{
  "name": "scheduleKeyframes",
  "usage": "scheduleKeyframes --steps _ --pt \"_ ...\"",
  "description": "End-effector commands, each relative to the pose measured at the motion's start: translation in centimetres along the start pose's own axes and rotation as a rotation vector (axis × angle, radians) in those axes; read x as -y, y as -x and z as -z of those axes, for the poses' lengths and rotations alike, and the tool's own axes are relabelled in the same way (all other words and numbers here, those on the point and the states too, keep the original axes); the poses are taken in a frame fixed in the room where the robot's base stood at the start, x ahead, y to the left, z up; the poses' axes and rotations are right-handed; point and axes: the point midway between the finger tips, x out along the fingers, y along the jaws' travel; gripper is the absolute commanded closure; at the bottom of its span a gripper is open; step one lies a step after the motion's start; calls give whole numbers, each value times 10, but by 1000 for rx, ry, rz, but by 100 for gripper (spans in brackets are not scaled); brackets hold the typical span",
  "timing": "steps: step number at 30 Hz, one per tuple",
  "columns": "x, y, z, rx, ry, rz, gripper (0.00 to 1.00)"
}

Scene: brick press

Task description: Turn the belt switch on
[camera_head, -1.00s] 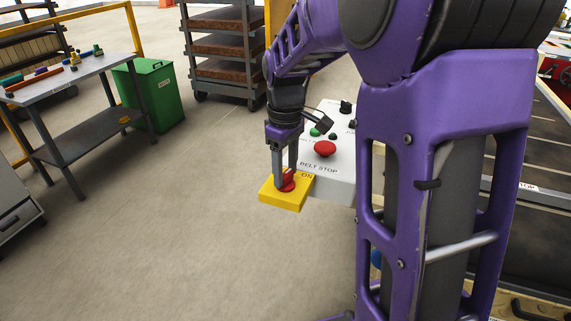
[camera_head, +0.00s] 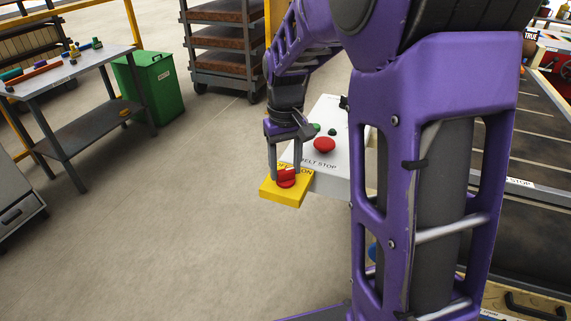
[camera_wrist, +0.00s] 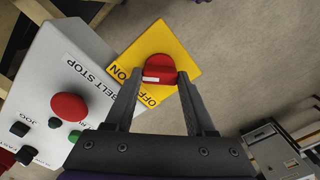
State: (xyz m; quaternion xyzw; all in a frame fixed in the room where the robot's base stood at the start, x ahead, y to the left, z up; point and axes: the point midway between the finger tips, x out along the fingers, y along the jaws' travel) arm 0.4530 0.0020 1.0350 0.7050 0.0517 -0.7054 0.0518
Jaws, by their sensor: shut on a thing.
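The belt switch is a red rotary knob (camera_head: 287,178) on a yellow plate (camera_head: 268,191) marked OFF and ON. It also shows in the wrist view as a red knob (camera_wrist: 160,67) with a white mark on its near side. The mark faces between the ON and OFF labels; I cannot tell exactly which it meets. My gripper (camera_head: 285,172) points down over the plate, one finger on each side of the knob, shut on it. In the wrist view the fingertips (camera_wrist: 158,76) flank the knob. In the head view the OFF label is partly hidden by the fingers.
The grey control box (camera_head: 340,181), marked BELT STOP, adjoins the plate, with a red mushroom button (camera_head: 325,145) and small green and black controls. A conveyor (camera_head: 535,150) lies right. A workbench (camera_head: 60,75), green bin (camera_head: 150,88) and rack (camera_head: 222,45) stand behind.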

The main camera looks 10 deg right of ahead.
Motion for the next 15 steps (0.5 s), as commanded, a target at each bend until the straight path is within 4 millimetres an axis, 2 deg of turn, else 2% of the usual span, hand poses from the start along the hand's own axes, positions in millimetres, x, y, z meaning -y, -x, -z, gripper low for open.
scheduleKeyframes --steps 11,12,15 --pt "0 0 0 -1 -7 1 100" --pt "0 0 0 -1 -7 1 42" --pt "0 0 0 -1 -7 1 24"
